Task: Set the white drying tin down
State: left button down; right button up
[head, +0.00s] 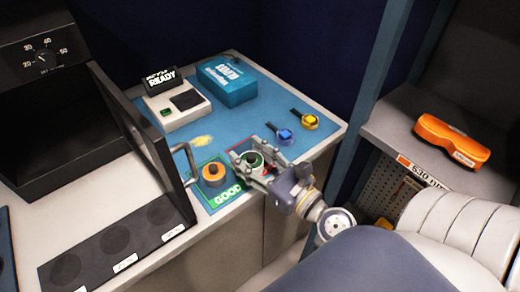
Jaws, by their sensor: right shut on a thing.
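My right gripper (262,160) reaches in from the lower right over the blue work mat. It is shut on a small round tin with a pale rim and dark green middle (250,158), which I take to be the white drying tin. The fingers hide part of it, and I cannot tell whether its base touches the surface. It is just right of the green GOOD area (228,196), over a red-edged area (284,148). An orange-topped tin (213,174) stands on the GOOD area, apart from the held tin. My left gripper is not in view.
A READY device (177,107) and a blue box (228,82) stand at the back of the blue mat (170,134). Blue (285,136) and yellow (310,121) tagged items lie right. An open oven door (136,130) stands left. An orange case (452,141) lies on the right shelf.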

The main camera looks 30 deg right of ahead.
jog(key=w+d, duration=0.1)
jog(key=d, duration=0.1)
jog(key=w+d, duration=0.1)
jog(key=d, duration=0.1)
jog(key=shift+w+f, duration=0.25)
jog(key=shift+w, duration=0.1)
jog(key=shift+w+d, duration=0.25)
jog(key=shift+d, duration=0.15)
notch_tip(320, 180, down, 3)
jog(key=shift+f+b, duration=0.15)
jog(key=shift+b, duration=0.6)
jog(key=shift+f, duration=0.15)
jog(key=shift+f, duration=0.1)
jog(key=o, duration=1.1)
jog(key=shift+c, duration=0.2)
